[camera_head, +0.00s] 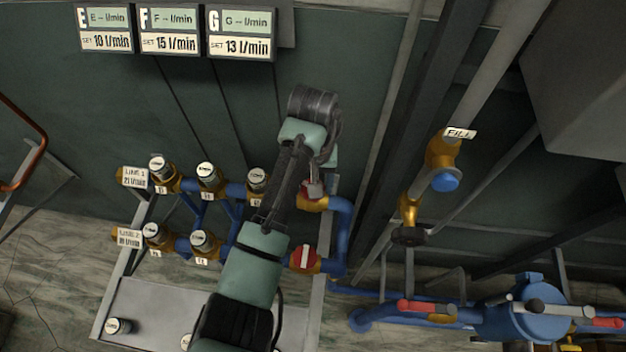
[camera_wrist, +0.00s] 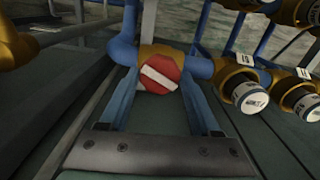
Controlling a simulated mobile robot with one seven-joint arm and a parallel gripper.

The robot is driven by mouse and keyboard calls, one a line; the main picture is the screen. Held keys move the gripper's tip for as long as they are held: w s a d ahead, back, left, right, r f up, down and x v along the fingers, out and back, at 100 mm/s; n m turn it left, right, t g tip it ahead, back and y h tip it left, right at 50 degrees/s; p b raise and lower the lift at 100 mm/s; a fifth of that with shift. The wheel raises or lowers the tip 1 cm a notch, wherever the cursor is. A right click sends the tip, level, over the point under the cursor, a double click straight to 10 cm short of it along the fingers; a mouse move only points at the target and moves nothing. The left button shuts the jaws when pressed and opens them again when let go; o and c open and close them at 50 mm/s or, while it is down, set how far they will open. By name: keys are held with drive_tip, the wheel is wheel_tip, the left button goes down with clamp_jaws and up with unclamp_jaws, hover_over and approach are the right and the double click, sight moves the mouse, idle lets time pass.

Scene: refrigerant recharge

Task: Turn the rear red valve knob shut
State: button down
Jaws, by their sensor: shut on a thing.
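The rear red valve knob (camera_head: 309,203) is on the upper blue pipe row in the head view, mostly hidden by my gripper (camera_head: 313,187). In the wrist view the red knob (camera_wrist: 171,67) is eight-sided with a slanted white bar and sits on a brass valve body. The fingers of my gripper (camera_wrist: 158,82) stand on both sides of it, shut on the knob. The front red knob (camera_head: 304,258) is on the lower pipe row, with an upright white bar, apart from my gripper.
Several brass valves with white caps (camera_head: 206,174) line both pipe rows left of the red knobs. A blue pipe bend (camera_head: 345,225) joins the rows at right. A brass fill line with a blue knob (camera_head: 445,181) stands further right. Flow signs (camera_head: 169,30) hang above.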

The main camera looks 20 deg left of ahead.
drive_tip(key=shift+r+m+p, duration=0.2)
drive_tip(key=shift+m+p, duration=0.25)
drive_tip(key=shift+m, duration=0.75)
drive_tip(key=shift+f+m, duration=0.15)
drive_tip(key=shift+m, duration=0.65)
drive_tip(key=m+p, duration=0.1)
drive_tip(key=m, duration=0.1)
drive_tip(key=shift+m, duration=0.4)
drive_tip(key=shift+m+p, duration=0.35)
drive_tip(key=shift+m, duration=0.55)
drive_tip(key=m+p, duration=0.1)
drive_tip(key=m, duration=0.2)
drive_tip(key=shift+m, duration=0.3)
drive_tip(key=shift+c, duration=1)
unclamp_jaws()
